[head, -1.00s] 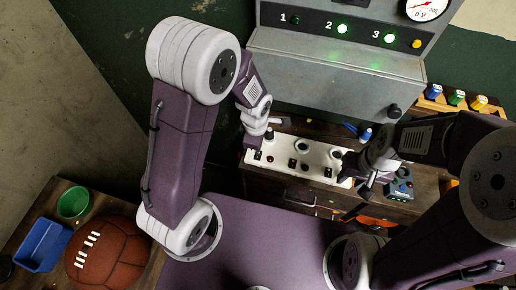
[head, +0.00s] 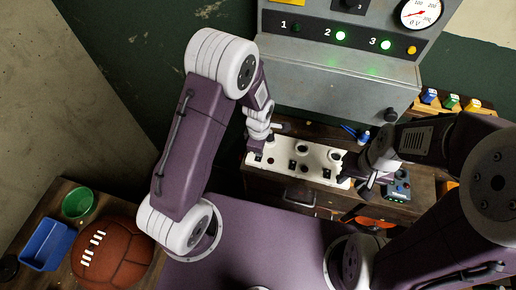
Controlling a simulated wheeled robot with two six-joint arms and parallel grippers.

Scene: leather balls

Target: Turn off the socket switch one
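The white socket strip (head: 316,154) lies on the wooden bench below the grey panel. It has several round sockets and small dark switches. The leftmost switch (head: 258,159) shows at the strip's left end, just below my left gripper (head: 256,146). That gripper points down at this end; its fingers are too small to tell open from shut, and I cannot tell if it touches the switch. My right gripper (head: 364,178) is at the strip's right end, dark and partly hidden by its own wrist; its opening is unclear.
The grey panel (head: 335,95) has lamp 1 dark and lamps 2 and 3 green. A small device (head: 398,190) sits right of the strip. Coloured blocks (head: 451,101) stand at the right. A brown ball (head: 112,252), blue tray (head: 46,245) and green bowl (head: 78,203) are at left.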

